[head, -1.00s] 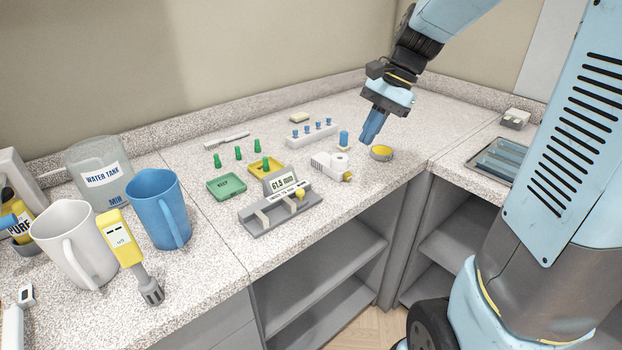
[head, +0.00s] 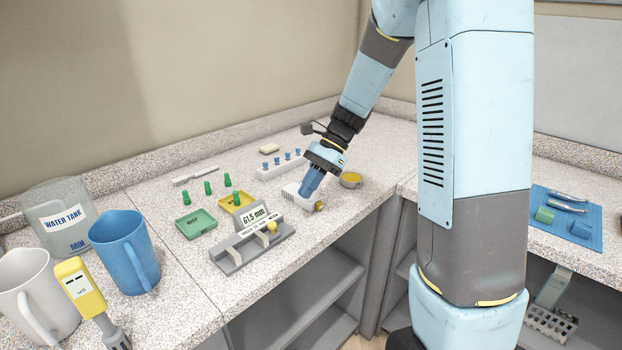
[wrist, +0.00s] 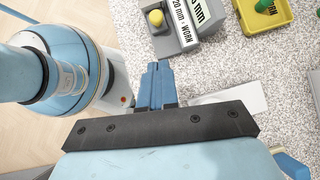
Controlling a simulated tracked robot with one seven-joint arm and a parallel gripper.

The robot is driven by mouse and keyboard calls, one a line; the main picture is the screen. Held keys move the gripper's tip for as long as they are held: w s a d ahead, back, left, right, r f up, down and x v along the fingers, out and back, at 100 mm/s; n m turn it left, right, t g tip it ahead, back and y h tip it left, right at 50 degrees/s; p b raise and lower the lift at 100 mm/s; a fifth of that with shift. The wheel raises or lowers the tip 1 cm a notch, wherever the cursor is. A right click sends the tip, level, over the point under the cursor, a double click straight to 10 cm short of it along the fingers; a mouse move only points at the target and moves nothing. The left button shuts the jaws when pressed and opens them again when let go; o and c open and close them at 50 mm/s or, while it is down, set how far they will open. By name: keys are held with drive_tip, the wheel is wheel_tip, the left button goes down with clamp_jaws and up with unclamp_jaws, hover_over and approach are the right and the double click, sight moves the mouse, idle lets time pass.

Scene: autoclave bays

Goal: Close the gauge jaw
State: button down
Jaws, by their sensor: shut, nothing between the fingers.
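The gauge (head: 246,250) is a grey block near the counter's front edge. Its display (head: 254,216) reads 61.5 mm. Two pale jaws stand up from its rail with a gap between them, and a yellow knob (head: 272,227) is on the right one. In the wrist view the knob (wrist: 156,17) and part of the gauge (wrist: 174,40) show at the top. My gripper (head: 306,194) is shut and empty, pointing down to the right of the gauge and apart from it. In the wrist view its blue fingers (wrist: 157,84) are together. A white device (head: 296,197) is partly hidden behind my gripper.
A green tray (head: 196,222) and a yellow tray (head: 236,203) lie behind the gauge, with green pegs around them. A white rack (head: 280,168) holds blue pegs. A yellow-topped round dish (head: 350,180) is right of my gripper. Jugs (head: 125,252) stand at left.

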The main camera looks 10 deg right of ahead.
sight(268, 233)
drive_tip(key=x, duration=0.4)
drive_tip(key=shift+s+a+f, duration=0.15)
drive_tip(key=shift+a+f, duration=0.1)
drive_tip(key=shift+f, duration=0.05)
drive_tip(key=a, duration=0.1)
drive_tip(key=s+a, duration=0.1)
drive_tip(key=shift+s+a+f, duration=0.15)
drive_tip(key=shift+a+f, duration=0.15)
drive_tip(key=shift+a, duration=0.1)
drive_tip(key=shift+s+a+f, duration=0.1)
drive_tip(key=shift+s+a, duration=0.05)
drive_tip(key=shift+a, duration=0.3)
